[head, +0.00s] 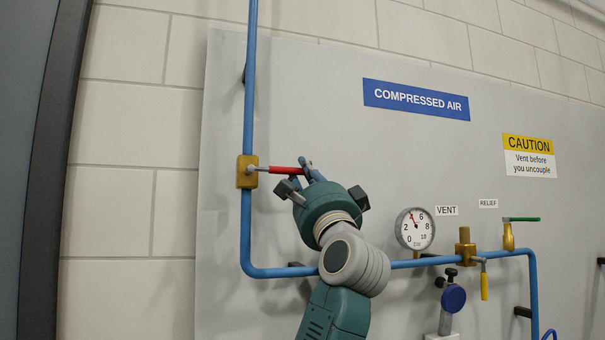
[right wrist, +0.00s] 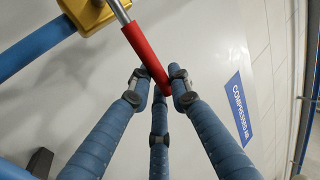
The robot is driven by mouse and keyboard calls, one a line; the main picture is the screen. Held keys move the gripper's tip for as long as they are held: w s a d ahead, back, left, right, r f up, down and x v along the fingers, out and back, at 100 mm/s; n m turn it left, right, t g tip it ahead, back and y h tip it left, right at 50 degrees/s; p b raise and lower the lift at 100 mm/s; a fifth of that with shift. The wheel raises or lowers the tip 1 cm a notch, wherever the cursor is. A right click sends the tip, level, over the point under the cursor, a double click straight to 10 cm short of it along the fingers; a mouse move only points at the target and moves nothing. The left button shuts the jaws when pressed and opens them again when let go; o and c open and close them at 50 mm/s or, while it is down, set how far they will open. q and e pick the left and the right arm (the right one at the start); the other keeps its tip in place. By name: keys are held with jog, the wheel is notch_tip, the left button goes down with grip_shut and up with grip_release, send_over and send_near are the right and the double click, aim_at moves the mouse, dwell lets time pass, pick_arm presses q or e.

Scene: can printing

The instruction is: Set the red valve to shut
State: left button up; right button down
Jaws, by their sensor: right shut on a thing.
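The red valve has a brass body (head: 247,172) on the vertical blue pipe and a lever with a red grip (head: 286,170). The lever points right, nearly level, across the pipe. In the right wrist view the red grip (right wrist: 147,58) slants down from the brass body (right wrist: 95,12). My right gripper (head: 309,172) is at the outer end of the red grip. Its blue fingers (right wrist: 160,82) are shut around that end in the wrist view. Part of the fingers is hidden behind the gripper's own body in the head view. My left gripper is not in view.
The blue pipe (head: 247,75) bends right along the panel (head: 310,90). To the right are a gauge (head: 415,229), a brass valve with a yellow lever (head: 484,286), a relief valve with a green lever (head: 522,219) and a blue disc-shaped fitting (head: 453,298).

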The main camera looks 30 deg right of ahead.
dwell(0.3)
jog(key=c, duration=1.6)
grip_release()
jog(key=v, duration=1.2)
jog(key=shift+f, duration=0.15)
